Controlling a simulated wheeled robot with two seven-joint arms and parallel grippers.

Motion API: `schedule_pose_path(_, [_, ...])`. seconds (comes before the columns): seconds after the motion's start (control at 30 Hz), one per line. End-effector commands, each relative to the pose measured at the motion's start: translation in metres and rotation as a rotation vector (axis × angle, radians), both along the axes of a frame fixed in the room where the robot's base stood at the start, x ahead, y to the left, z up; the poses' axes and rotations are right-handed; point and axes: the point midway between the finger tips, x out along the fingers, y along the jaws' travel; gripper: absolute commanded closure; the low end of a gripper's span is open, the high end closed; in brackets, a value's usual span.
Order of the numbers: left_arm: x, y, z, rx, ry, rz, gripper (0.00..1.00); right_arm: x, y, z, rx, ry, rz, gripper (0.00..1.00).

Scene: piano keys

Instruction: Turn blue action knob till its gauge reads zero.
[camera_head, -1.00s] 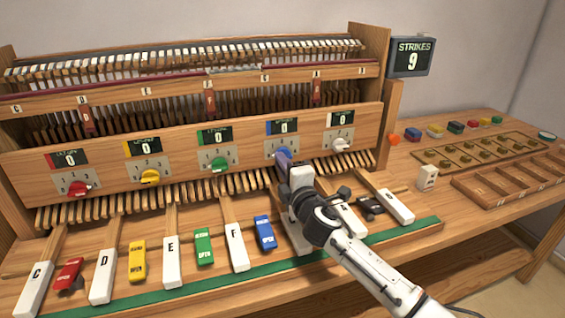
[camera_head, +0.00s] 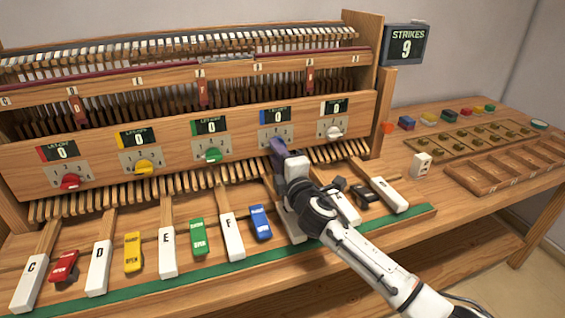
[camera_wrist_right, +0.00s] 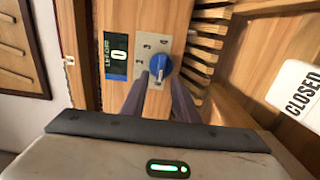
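The blue-marked gauge (camera_head: 277,117) on the wooden front panel reads 0; it also reads 0 in the right wrist view (camera_wrist_right: 117,55). Its blue action knob (camera_wrist_right: 160,68) sits beside the gauge in the right wrist view. In the head view my right gripper hides that knob. My right gripper (camera_head: 277,144) points at the panel in front of the knob. In the wrist view its two dark fingers (camera_wrist_right: 160,80) are apart, with the knob at their tips. Whether they touch the knob I cannot tell. My left gripper is not in view.
Red (camera_head: 69,181), yellow (camera_head: 143,167), green (camera_head: 213,155) and white (camera_head: 333,132) knobs share the panel; their gauges read 0. Keys and coloured blocks lie below. Trays (camera_head: 505,168) stand on the right table.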

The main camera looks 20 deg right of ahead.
Motion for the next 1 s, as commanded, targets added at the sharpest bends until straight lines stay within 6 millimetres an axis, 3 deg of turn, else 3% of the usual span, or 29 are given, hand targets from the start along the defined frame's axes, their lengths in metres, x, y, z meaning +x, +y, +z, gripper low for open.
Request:
schedule_pose_path(0.5, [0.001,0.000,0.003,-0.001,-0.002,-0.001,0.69,-0.084,-0.003,-0.001,0.000,0.002,0.001,0.73])
schedule_pose_path(0.7, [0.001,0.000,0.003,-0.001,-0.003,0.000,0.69,-0.096,-0.004,0.000,-0.001,0.001,0.000,0.73])
schedule_pose_path(1.0, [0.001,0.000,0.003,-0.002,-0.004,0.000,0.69,-0.096,-0.004,0.000,-0.001,0.001,0.000,0.73])
